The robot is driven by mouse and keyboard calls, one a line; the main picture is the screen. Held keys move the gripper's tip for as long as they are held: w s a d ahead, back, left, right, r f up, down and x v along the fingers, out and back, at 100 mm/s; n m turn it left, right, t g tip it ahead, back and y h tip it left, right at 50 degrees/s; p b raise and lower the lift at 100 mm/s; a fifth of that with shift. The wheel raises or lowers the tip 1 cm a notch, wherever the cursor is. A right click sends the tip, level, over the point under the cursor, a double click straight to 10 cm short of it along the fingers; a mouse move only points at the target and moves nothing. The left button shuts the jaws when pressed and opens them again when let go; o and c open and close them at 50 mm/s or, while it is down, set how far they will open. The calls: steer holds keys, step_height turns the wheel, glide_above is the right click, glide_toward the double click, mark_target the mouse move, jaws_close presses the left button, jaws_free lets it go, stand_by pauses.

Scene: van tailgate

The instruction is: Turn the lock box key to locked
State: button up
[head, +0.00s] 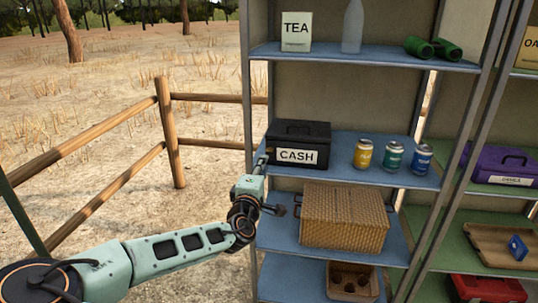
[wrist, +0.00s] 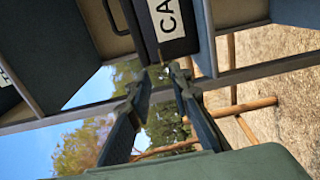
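The lock box is a black metal box (head: 298,134) with a handle on its lid and a white CASH label, standing on the blue middle shelf. In the wrist view the black box (wrist: 178,45) appears turned on its side at the top, close beyond my fingers. My gripper (wrist: 159,71) points at the box, its two fingertips apart with a gap between them. A small brass-coloured bit, perhaps the key (wrist: 161,55), shows near the fingertips; its angle is too small to tell. In the head view my gripper (head: 263,161) is at the box's front left, partly hidden by the wrist.
Three cans (head: 394,157) stand right of the box on the blue shelf (head: 340,180). A wicker basket (head: 345,216) sits on the shelf below. The shelf's left upright (head: 247,100) is close to my wrist. Open ground and a wooden fence (head: 170,130) lie to the left.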

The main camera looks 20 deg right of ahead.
mark_target(270, 149)
steer(key=x, duration=0.9)
steer(key=shift+w+d+b, duration=0.2)
steer(key=shift+b, duration=0.15)
steer(key=shift+c, duration=0.4)
jaws_close()
